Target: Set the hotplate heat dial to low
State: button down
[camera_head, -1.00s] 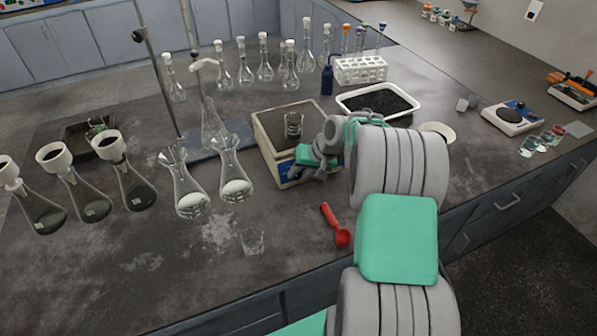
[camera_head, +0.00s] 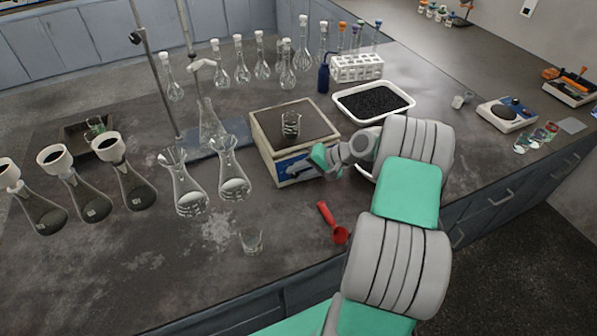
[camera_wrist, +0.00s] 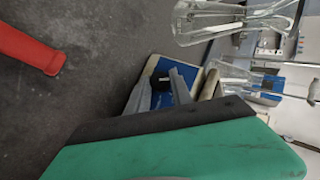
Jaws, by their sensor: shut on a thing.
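The hotplate (camera_head: 262,130) is a pale box with a dark square top and a blue front panel (camera_head: 290,169). A small beaker with dark contents (camera_head: 291,124) stands on its top. My gripper (camera_head: 303,166) is low at the front panel, at its right part.
A red scoop (camera_head: 331,222) lies in front of the hotplate, near my arm; it also shows in the wrist view (camera_wrist: 28,50). An empty beaker (camera_head: 251,241) and Erlenmeyer flasks (camera_head: 187,190) stand to the left. A white tray of black grains (camera_head: 373,102) lies behind my arm.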

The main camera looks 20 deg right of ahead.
jog(key=c, duration=1.1)
grip_release()
jog(key=b+v, duration=0.1)
jog(key=v, duration=0.6)
jog(key=shift+s+d+r, duration=0.2)
jog(key=shift+d, duration=0.05)
jog(key=s+a+r+n+g+h, duration=0.1)
jog(key=s+a+r+n+h, duration=0.2)
jog(key=a, duration=0.4)
jog(key=s+a+r+n+g+h, duration=0.25)
jog(key=a+r, duration=0.25)
jog(key=a, duration=0.3)
jog(key=shift+n+t+h, duration=0.35)
jog(key=shift+n+h, duration=0.5)
jog(key=shift+h, duration=0.1)
jog(key=s, duration=0.4)
jog(key=s+a+r, duration=0.1)
jog(key=s, duration=0.3)
jog(key=s+a, duration=0.1)
jog(key=s, duration=0.3)
jog(key=shift+s+a+r, duration=0.2)
jog(key=shift+r, duration=0.1)
